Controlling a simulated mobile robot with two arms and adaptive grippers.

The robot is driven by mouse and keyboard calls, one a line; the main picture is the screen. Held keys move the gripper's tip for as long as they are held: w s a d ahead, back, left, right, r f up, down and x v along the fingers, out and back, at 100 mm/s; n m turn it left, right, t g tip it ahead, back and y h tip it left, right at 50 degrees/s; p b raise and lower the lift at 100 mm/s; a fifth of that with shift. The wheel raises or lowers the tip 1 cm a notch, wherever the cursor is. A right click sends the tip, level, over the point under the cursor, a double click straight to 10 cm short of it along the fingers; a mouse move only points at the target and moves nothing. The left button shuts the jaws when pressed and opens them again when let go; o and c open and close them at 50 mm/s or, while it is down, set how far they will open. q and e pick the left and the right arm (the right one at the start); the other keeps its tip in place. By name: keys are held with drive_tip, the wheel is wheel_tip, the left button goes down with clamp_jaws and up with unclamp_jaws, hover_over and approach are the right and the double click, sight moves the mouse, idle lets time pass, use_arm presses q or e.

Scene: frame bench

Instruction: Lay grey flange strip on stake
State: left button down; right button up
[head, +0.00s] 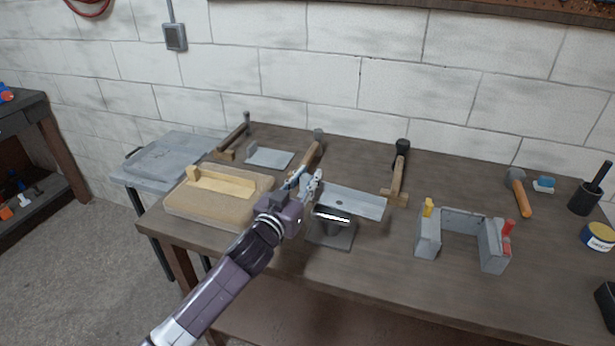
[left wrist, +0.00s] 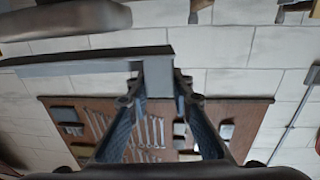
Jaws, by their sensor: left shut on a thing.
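The grey flange strip (head: 352,203) is a flat metal plate with an upturned flange at its left end. My left gripper (head: 313,186) is shut on that flange. In the left wrist view the strip (left wrist: 85,63) runs left from the flange, which sits between my left fingertips (left wrist: 157,84). The stake (head: 333,237) is a dark grey metal block on a square base, below the strip. A rounded grey piece (left wrist: 65,20), which looks like the stake's head, shows in the left wrist view with a gap between it and the strip. My right gripper is not in view.
A wooden board with a tan flanged strip (head: 222,183) lies left of the stake. A grey U-shaped frame (head: 430,240) with yellow and red clamps stands to the right. Wooden-handled tools (head: 397,180) lie behind. A hammer (head: 517,190) and tin (head: 598,237) are at right.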

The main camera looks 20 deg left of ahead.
use_arm(q)
drive_tip(key=shift+f+b, duration=0.65)
drive_tip(key=shift+f, duration=0.25)
